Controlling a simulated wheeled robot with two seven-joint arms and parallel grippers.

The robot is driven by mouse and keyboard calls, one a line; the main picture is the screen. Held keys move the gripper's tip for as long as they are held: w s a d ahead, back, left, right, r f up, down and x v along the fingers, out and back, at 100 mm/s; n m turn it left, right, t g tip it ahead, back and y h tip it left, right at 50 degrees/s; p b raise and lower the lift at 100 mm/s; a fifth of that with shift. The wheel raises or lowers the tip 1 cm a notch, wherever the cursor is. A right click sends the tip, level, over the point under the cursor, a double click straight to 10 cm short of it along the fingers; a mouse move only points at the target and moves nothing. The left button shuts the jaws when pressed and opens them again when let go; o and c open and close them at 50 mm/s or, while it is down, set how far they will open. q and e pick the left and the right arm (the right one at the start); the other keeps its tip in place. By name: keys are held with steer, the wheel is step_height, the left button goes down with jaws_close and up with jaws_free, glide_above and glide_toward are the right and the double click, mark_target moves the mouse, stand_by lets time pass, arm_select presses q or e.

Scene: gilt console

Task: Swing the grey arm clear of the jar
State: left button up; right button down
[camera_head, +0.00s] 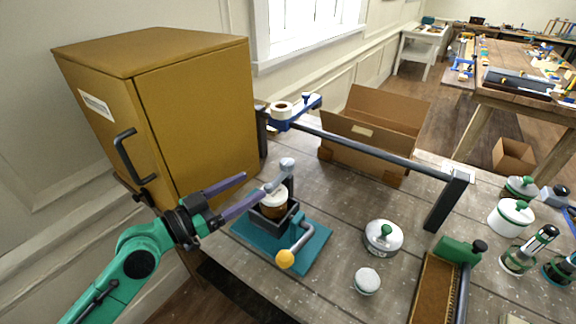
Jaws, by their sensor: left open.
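A small jar (274,203) with a white top and brown body sits in a dark square holder (285,221) on a teal base plate (255,239). The grey arm (276,183) reaches from a post with a round grey cap (287,164) behind the holder, over the top of the jar. A grey crank with a yellow knob (285,259) is at the front of the plate. My left gripper (252,184) is open, its purple fingers reaching in from the left beside the grey arm's free end. Whether a finger touches it, I cannot tell. My right gripper is not in view.
An ochre cabinet (195,115) stands close behind my left gripper. A dark rail (375,151) on posts crosses behind the fixture, with an open cardboard box (365,155) beyond. A lidded pot (383,237), a small round jar (367,281) and a brown tray (432,290) stand to the right.

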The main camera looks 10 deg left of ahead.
mark_target(282, 168)
arm_select(q)
steer(key=b+x, duration=0.2)
steer(key=x, duration=1)
steer(key=shift+w+a, duration=0.15)
steer(key=shift+a, duration=0.05)
steer(key=shift+w+d+f, duration=0.15)
steer(key=shift+w, duration=0.1)
steer(key=shift+s+b, duration=0.1)
steer(key=shift+b, duration=0.2)
jaws_close()
